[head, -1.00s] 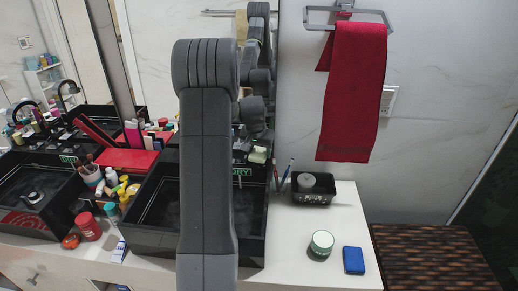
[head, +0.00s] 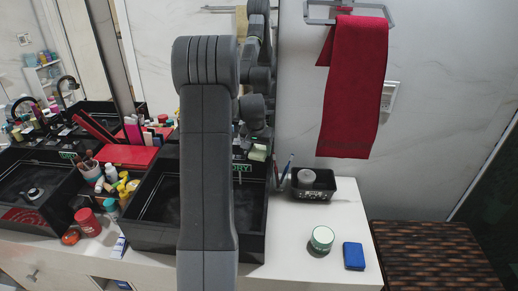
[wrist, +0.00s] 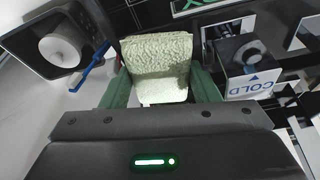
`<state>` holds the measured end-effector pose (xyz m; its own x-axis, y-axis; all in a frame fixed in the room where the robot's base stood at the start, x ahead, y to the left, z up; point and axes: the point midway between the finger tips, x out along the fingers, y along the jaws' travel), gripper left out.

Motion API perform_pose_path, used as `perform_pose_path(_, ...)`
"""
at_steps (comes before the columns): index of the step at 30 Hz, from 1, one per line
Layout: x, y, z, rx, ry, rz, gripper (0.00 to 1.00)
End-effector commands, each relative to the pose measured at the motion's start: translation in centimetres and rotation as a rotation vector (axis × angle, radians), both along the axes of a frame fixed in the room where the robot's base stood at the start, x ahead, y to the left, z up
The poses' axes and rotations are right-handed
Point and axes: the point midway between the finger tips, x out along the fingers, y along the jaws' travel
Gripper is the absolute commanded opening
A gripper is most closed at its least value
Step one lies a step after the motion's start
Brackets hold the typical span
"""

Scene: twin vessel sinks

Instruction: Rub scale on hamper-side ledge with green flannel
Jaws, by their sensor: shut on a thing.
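In the wrist view my gripper (wrist: 158,82) has green fingers, shut on a pale green, rough-textured flannel (wrist: 157,58) that stands up between them. In the head view my grey arm hides the gripper. A small pale green patch (head: 258,153) shows beside the arm near the mirror's foot; I cannot tell whether it is the flannel or its reflection. The hamper-side ledge is the white counter (head: 295,250) right of the right black sink (head: 150,238), towards the brown woven hamper (head: 430,262). I cannot make out scale on it. Contact between flannel and ledge is not clear.
A black tray (head: 325,195) with a grey roll stands at the ledge's back. A red towel (head: 352,90) hangs above. Bottles crowd between the sinks. A COLD label (wrist: 252,84) shows in the wrist view.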

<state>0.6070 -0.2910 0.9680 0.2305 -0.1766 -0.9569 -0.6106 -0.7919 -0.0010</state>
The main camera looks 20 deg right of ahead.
Motion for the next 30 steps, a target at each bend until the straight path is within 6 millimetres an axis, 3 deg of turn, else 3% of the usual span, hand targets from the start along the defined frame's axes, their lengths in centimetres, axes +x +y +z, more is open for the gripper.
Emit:
perform_pose_path(23, 0.0, 0.0, -1.4, 0.000, 0.000, 0.000, 0.34)
perform_pose_path(30, -1.2, 0.6, -1.4, 0.000, 0.000, 0.000, 0.34)
